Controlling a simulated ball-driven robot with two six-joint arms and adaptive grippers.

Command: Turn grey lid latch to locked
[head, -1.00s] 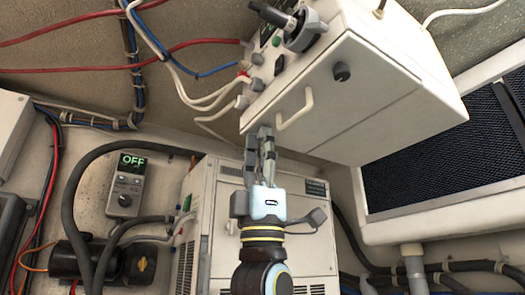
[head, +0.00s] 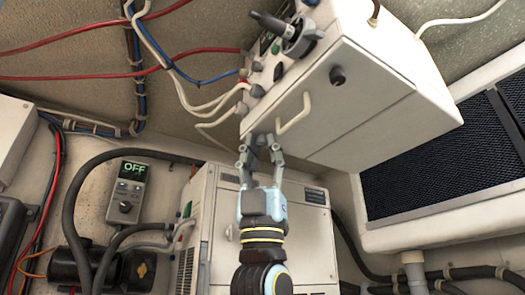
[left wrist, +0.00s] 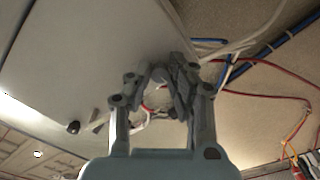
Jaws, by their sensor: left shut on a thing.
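The grey lid latch (head: 262,140) is at the lower left corner of the white box (head: 365,95), partly hidden between my fingers. My left gripper (head: 261,150) reaches up from below and is shut on it, one finger on each side. In the left wrist view my left gripper (left wrist: 157,88) has its fingers around a rounded grey piece (left wrist: 160,72), which appears to be the latch, at the edge of the white box (left wrist: 85,60). I cannot read any locked mark. My right gripper is not in view.
A pale handle (head: 295,113) and a dark knob (head: 337,75) stick out of the box face near my gripper. White cables (head: 205,105) hang to the left. A white cabinet (head: 225,185) stands behind my arm. A control unit reading OFF (head: 127,187) is at left.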

